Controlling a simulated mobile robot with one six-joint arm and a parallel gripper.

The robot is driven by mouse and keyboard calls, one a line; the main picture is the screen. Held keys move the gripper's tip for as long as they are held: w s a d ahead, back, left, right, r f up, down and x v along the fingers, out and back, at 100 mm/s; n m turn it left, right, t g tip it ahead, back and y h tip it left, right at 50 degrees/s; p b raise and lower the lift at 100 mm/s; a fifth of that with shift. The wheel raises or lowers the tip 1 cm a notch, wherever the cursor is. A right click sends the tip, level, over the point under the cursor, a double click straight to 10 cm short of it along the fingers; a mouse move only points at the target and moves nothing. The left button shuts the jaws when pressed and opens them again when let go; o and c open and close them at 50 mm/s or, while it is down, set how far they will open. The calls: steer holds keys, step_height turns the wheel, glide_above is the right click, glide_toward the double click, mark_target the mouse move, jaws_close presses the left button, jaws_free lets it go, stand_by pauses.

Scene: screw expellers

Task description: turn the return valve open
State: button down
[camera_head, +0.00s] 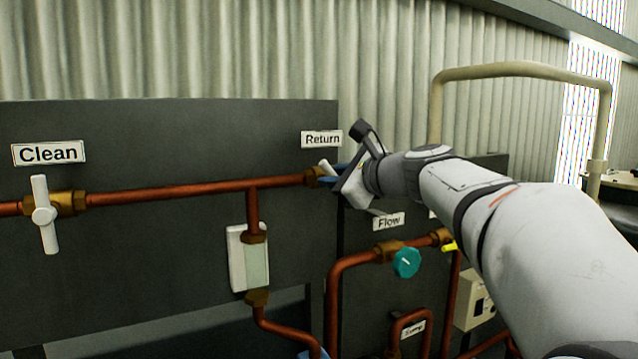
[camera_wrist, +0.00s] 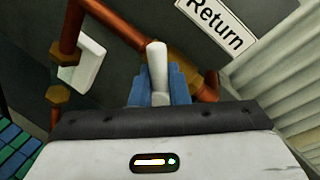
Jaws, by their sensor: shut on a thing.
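The return valve's white handle (camera_wrist: 157,62) stands between the blue fingertips of my gripper (camera_wrist: 160,88) in the wrist view. My gripper is shut on it. The brass valve body (camera_wrist: 184,66) lies just behind and to the right of the handle there. In the head view my gripper (camera_head: 333,177) is at the valve under the "Return" label (camera_head: 321,139). Only a small white end of the handle (camera_head: 326,166) shows beside the fingers, and part of the brass body (camera_head: 313,178) shows to the left. My wrist hides the rest, so the handle's angle to the pipe is unclear.
A "Clean" valve with a vertical white handle (camera_head: 44,214) is at the far left on the same copper pipe (camera_head: 190,192). A flow meter (camera_head: 254,264) hangs below that pipe. A teal knob (camera_head: 406,262) is below my wrist, near the "Flow" label (camera_head: 388,220).

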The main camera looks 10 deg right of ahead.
steer(key=n+b, duration=0.1)
steer(key=n+h+b, duration=0.1)
steer(key=n, duration=0.1)
steer(key=f+n+b, duration=0.1)
steer(key=n, duration=0.1)
steer(key=shift+s+a+h, duration=0.1)
steer(key=shift+a+h, duration=0.2)
steer(key=shift+h, duration=0.1)
steer(key=shift+f+n+h+b, duration=0.25)
steer(key=shift+n+h+b, duration=0.5)
steer(key=shift+n, duration=0.65)
steer(key=c, duration=1.5)
jaws_free()
steer(key=shift+r, duration=0.1)
steer(key=b+v, duration=0.1)
steer(key=v, duration=0.6)
steer(key=shift+s+d, duration=0.1)
steer(key=shift+s, duration=0.3)
